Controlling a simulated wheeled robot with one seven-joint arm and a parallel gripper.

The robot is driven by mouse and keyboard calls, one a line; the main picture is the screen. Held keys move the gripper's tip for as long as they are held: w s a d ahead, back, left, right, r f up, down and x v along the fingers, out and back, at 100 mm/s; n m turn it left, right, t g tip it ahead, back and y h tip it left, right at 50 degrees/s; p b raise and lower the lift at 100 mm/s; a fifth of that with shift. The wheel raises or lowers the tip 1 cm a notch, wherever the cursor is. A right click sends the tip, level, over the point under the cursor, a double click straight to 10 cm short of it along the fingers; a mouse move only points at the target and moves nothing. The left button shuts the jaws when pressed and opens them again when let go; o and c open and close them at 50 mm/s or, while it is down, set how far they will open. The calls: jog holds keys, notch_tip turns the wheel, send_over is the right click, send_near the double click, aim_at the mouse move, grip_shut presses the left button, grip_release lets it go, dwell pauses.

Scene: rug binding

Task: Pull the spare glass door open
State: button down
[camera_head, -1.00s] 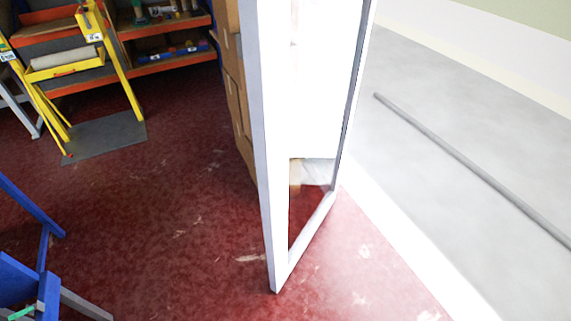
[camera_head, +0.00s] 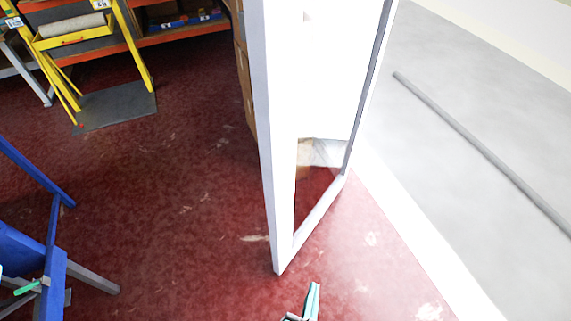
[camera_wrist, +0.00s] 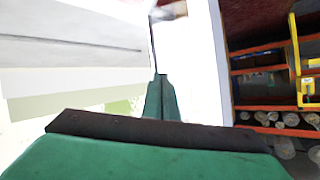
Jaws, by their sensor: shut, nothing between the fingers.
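The glass door (camera_head: 267,150), with a white frame and a bright pane, stands open in the middle of the head view, its near edge towards me. In the wrist view its white frame (camera_wrist: 203,70) rises just right of the fingertips. My gripper (camera_head: 314,288), with green fingers, shows at the bottom of the head view, in front of the door's lower corner. In the wrist view my gripper (camera_wrist: 161,78) is shut and empty. I cannot tell whether it touches the door. No handle can be made out.
A yellow stand (camera_head: 130,45) and orange shelving (camera_head: 185,34) are at the back left. A blue-framed object (camera_head: 52,265) is at the lower left. Brown boxes (camera_head: 243,85) stand behind the door. A grey bar (camera_head: 480,145) lies on the pale floor at right. The red floor (camera_head: 170,225) between is clear.

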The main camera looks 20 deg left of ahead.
jog(key=w+a+r+n+y, duration=0.1)
jog(key=w+y, duration=0.1)
jog(key=w, duration=0.3)
jog(key=w+a+r+y, duration=0.1)
jog(key=w+a+y, duration=0.1)
jog(key=w, duration=0.4)
jog(key=n+g+y, duration=0.7)
jog(key=n+y, duration=0.6)
jog(key=n, duration=0.3)
send_near(274, 161)
jog(key=x, duration=0.6)
jog(key=shift+a+r, duration=0.15)
jog(key=shift+a, duration=0.1)
